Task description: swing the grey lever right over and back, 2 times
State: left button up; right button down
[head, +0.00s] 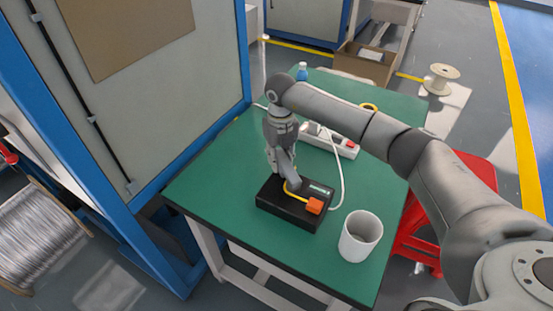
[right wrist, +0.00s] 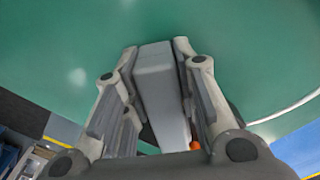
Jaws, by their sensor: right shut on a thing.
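The grey lever (right wrist: 160,88) lies between the two fingers of my right gripper (right wrist: 157,55) in the right wrist view, and the gripper is shut on it. In the head view my right gripper (head: 279,160) points down over the back left part of a black box (head: 283,207) on the green table. The fingers and wrist partly hide the lever there, so its exact tilt is hard to tell. My left gripper is not in view.
A white cup (head: 360,236) stands right of the box on the green table (head: 225,190). Behind is a white power strip (head: 333,142) with a white cable running beside the box. A blue-capped bottle (head: 302,72) stands at the back. The front left of the table is clear.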

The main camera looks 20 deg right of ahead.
jog(key=shift+d, duration=0.1)
dwell(0.4)
jog(key=c, duration=1.2)
grip_release()
jog(key=shift+o, duration=0.2)
notch_tip(320, 180, up, 12)
